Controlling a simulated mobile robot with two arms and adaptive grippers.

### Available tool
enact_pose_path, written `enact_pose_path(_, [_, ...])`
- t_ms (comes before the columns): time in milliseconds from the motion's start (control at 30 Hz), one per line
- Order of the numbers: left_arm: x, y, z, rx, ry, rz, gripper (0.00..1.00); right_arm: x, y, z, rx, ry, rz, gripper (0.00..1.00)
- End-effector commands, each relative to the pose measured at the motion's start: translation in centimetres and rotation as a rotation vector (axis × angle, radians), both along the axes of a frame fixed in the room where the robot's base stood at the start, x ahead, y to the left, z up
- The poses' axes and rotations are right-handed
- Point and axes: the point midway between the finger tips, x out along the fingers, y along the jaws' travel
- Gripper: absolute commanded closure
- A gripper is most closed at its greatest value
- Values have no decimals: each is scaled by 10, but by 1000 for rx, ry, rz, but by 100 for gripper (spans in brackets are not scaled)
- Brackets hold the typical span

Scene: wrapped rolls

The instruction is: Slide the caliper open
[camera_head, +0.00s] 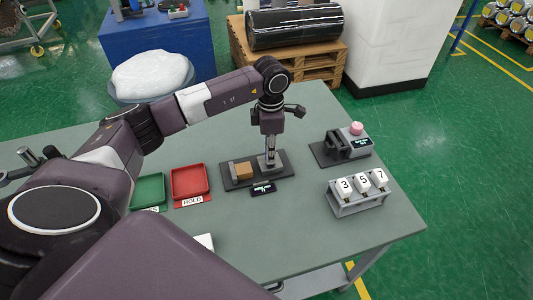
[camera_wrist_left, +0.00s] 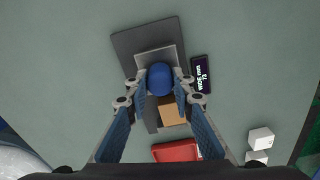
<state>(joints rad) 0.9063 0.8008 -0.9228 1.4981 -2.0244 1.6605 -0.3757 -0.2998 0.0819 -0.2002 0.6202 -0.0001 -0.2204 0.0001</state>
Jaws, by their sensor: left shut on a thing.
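The caliper's small display (camera_wrist_left: 201,74) reads "WIDE mm" and what looks like 73. My left gripper (camera_wrist_left: 160,84) points down over the sliding jaw, its fingers shut on the blue knob (camera_wrist_left: 159,74). In the head view my own wrist hides the knob. My right gripper is not seen.
A green tray (camera_head: 148,190) and a red tray (camera_head: 190,181) labelled HOLD lie left of the caliper. A device with a pink top (camera_head: 345,146) and a rack of blocks (camera_head: 360,193) numbered 3, 5 and 7 stand to the right. The table in front is mostly clear.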

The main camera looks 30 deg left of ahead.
Motion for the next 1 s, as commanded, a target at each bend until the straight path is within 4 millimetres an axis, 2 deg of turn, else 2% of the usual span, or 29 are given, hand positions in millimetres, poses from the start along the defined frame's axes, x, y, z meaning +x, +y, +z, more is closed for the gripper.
enact_pose_path(100, [0, 0, 1, 1, -1, 0, 100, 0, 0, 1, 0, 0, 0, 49])
enact_pose_path(133, [0, 0, 1, 1, -1, 0, 74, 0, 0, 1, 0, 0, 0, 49])
enact_pose_path(267, [0, 1, 1, 1, -1, 0, 60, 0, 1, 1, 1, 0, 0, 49])
enact_pose_path(533, [0, 1, 1, 1, 0, 0, 60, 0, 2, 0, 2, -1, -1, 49])
enact_pose_path(667, [1, 1, 10, 2, -2, 0, 60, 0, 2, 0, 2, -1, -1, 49])
enact_pose_path(767, [1, 1, 26, 2, -5, 1, 60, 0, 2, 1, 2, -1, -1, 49])
enact_pose_path(1000, [1, 0, 78, 2, -5, 0, 60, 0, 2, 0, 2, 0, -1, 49])
